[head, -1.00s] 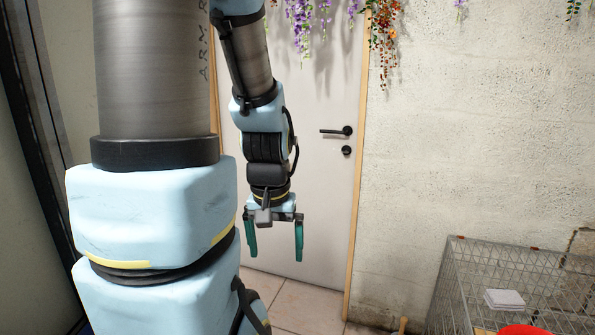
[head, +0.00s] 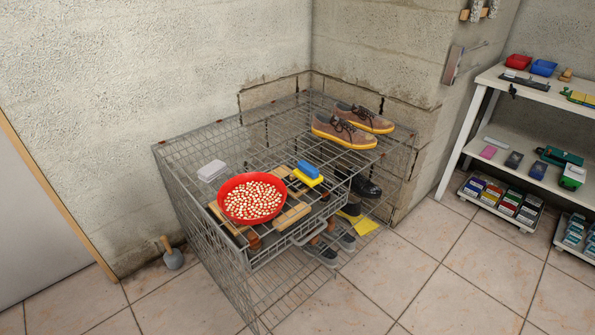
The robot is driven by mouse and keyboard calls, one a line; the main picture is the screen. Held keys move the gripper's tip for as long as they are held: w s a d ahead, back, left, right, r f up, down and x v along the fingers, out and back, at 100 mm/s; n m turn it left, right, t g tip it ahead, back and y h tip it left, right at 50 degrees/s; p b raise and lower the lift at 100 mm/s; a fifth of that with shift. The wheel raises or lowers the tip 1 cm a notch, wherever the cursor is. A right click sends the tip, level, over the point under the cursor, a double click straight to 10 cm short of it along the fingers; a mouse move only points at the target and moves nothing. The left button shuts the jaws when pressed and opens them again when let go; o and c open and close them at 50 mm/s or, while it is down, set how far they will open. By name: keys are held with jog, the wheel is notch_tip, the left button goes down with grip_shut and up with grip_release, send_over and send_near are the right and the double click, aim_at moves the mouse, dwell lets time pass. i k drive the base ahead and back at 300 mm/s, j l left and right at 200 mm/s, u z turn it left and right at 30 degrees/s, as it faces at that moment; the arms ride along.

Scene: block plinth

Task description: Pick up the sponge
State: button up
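My gripper is out of the current view.
Brown shoes (head: 345,130) stand on the rack's back right. A white stack (head: 212,170) lies left of the bowl. More shoes (head: 323,253) sit on lower levels. A white shelf unit (head: 520,130) stands at right. The tiled floor in front is clear.

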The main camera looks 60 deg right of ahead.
aim_at(309, 174)
jog(key=k+l, duration=0.15)
jog(key=l, duration=0.25)
jog(key=k+l, duration=0.1)
jog(key=l, duration=0.3)
jog(key=k+l+u, duration=0.1)
jog(key=l, duration=0.3)
jog(key=k+l, duration=0.15)
jog(key=l, duration=0.2)
jog(key=k+l, duration=0.15)
jog(key=l, duration=0.25)
jog(key=k+l+u, duration=0.1)
jog(key=l, duration=0.3)
jog(key=k+l, duration=0.2)
jog(key=l, duration=0.15)
